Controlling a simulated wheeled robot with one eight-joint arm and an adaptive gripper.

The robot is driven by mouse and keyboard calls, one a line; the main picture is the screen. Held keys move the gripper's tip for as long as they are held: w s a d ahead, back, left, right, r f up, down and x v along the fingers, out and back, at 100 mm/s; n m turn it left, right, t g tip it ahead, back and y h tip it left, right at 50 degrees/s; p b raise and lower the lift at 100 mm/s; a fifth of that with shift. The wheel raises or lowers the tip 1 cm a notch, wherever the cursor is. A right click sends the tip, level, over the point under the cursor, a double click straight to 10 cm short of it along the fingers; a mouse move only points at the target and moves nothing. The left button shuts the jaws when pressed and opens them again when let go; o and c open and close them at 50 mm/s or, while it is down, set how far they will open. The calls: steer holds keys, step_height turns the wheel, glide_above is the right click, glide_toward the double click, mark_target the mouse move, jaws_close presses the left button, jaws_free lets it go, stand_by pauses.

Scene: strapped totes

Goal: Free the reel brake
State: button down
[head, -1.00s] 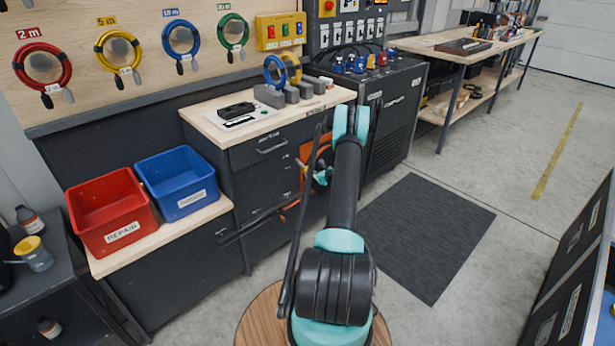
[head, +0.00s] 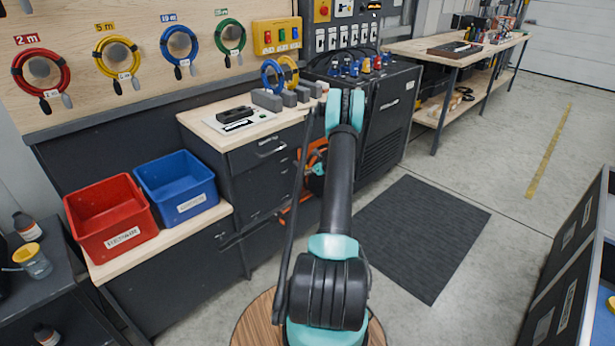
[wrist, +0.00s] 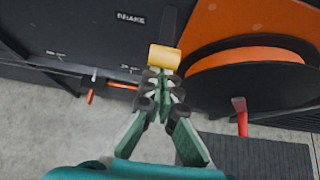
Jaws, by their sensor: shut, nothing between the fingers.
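In the wrist view, the reel brake shows as a dark lever (wrist: 168,24) with a yellow cylindrical grip (wrist: 164,57) at its near end, beside a label reading BRAKE (wrist: 130,18). The orange cable reel (wrist: 248,62) is to the right of the lever. My gripper (wrist: 161,78) is shut and empty, its fingertips right at the yellow grip; I cannot tell whether they touch it. In the head view my arm hides most of the reel (head: 312,152) and the lever, and only a little of my gripper shows.
A red handle (wrist: 241,118) juts out below the reel. Orange rods (wrist: 124,86) stick out of the cabinet front to the left. In the head view, red (head: 108,214) and blue (head: 178,184) bins stand on a low shelf. The floor around the dark mat (head: 420,236) is clear.

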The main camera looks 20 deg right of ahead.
steer(key=shift+w+a+r+g+h, duration=0.15)
steer(key=shift+r+g, duration=0.2)
steer(key=shift+r, duration=0.5)
steer(key=shift+w+d+r+g+h, duration=0.15)
steer(key=shift+r+g, duration=0.2)
steer(key=shift+r, duration=0.45)
steer(key=shift+a+r, duration=0.1)
glide_toward(305, 167)
steer(key=s, duration=0.1)
steer(key=s+d+f, duration=0.1)
steer(key=s, duration=0.1)
steer(key=shift+s+d, duration=0.15)
steer(key=shift+d, duration=0.05)
